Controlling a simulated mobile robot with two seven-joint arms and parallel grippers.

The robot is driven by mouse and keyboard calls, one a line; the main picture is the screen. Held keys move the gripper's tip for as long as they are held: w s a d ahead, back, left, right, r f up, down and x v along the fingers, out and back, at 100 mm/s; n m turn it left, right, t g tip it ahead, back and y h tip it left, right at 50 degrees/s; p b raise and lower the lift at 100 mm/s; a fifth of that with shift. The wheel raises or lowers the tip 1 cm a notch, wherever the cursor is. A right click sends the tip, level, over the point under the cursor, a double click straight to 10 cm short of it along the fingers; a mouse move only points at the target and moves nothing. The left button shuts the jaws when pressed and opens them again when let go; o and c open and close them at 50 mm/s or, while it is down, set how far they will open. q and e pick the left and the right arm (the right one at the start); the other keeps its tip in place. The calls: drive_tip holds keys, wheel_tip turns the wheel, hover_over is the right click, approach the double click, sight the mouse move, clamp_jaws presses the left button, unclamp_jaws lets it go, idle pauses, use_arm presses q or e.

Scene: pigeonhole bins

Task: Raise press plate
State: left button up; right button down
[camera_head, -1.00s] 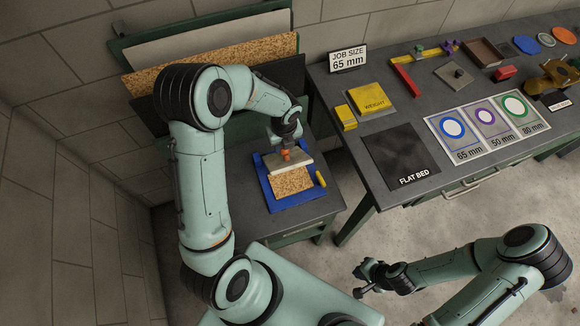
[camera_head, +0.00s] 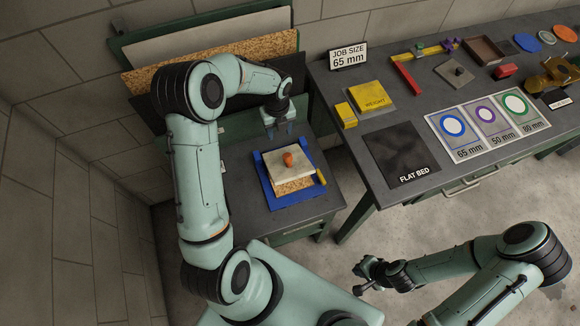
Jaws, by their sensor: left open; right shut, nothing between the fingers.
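The press plate (camera_head: 300,171) is a pale square plate with an orange knob (camera_head: 288,159) on top. It lies on a speckled tan sheet (camera_head: 297,187) in the blue tray (camera_head: 291,201) on the small dark table. My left gripper (camera_head: 279,135) is above and behind the knob, apart from it, with its fingers spread and empty. My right gripper (camera_head: 362,282) is low in front, over the floor, shut and empty, far from the plate. The underside of the plate is hidden.
A yellow handle-like piece (camera_head: 321,177) sits at the tray's right edge. The long bench (camera_head: 385,198) to the right holds a yellow weight (camera_head: 374,96), the flat bed (camera_head: 402,152), size cards and a job sign reading 65 mm (camera_head: 348,57). Boards lean behind the small table.

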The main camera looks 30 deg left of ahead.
use_arm(q)
wheel_tip(320, 180, up, 6)
idle(0.5)
wheel_tip(320, 180, up, 13)
drive_tip(key=shift+r, duration=0.2)
idle(0.4)
